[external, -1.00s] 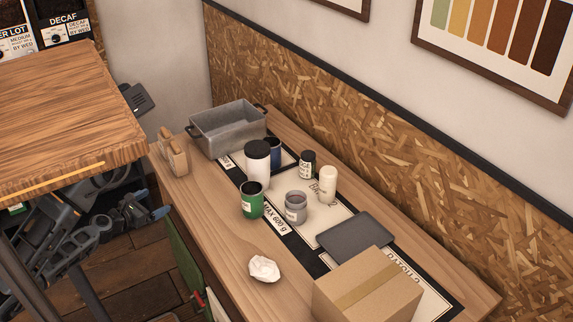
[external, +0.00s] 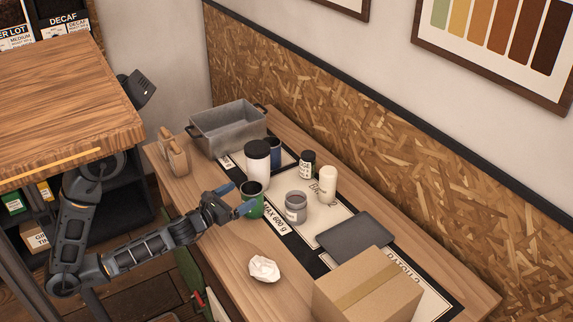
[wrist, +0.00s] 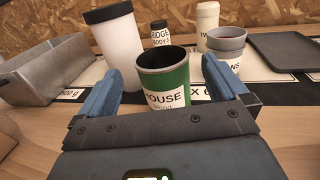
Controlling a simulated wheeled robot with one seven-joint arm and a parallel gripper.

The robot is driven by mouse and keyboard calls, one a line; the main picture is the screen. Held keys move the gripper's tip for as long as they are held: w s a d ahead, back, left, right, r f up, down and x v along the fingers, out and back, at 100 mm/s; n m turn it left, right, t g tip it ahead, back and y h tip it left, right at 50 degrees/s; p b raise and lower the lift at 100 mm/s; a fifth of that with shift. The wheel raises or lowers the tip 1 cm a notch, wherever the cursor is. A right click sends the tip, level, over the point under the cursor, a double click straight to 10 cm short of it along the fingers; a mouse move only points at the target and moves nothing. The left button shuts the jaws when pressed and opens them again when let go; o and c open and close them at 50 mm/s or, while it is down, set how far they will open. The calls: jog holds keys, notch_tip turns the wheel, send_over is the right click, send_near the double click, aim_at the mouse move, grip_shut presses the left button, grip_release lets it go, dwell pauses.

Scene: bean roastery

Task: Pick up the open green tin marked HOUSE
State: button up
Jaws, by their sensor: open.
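The open green tin marked HOUSE (wrist: 172,88) stands upright on the bench, its dark inside visible at the top. It also shows in the external view (external: 255,206), partly covered by my gripper. My gripper (external: 238,198) is open, with its blue fingers on either side of the tin in the picture. In the wrist view the gripper (wrist: 160,92) has one finger left and one right of the tin, with gaps. I cannot tell whether the fingertips reach fully around it. The lower part of the tin is hidden by the gripper body.
A white cup with a black lid (external: 258,167) stands close behind the tin. A grey tin (external: 296,208) is to its right. A grey metal bin (external: 229,130), crumpled paper (external: 264,269), a dark tray (external: 355,234) and a cardboard box (external: 368,290) are also on the bench.

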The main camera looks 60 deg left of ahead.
aim_at(259, 185)
jog(key=shift+w+a+f+p, duration=0.1)
jog(key=shift+w+a+p, duration=0.2)
jog(key=shift+w, duration=0.9)
jog(key=shift+w+a+f+p, duration=0.15)
jog(key=shift+w+p, duration=0.25)
jog(key=shift+w, duration=0.85)
jog(key=shift+w+a+r+p, duration=0.1)
jog(key=shift+w+a+p, duration=0.2)
jog(key=shift+w, duration=0.9)
jog(key=shift+d, duration=0.1)
jog(key=shift+c, duration=0.5)
jog(key=c, duration=1.2)
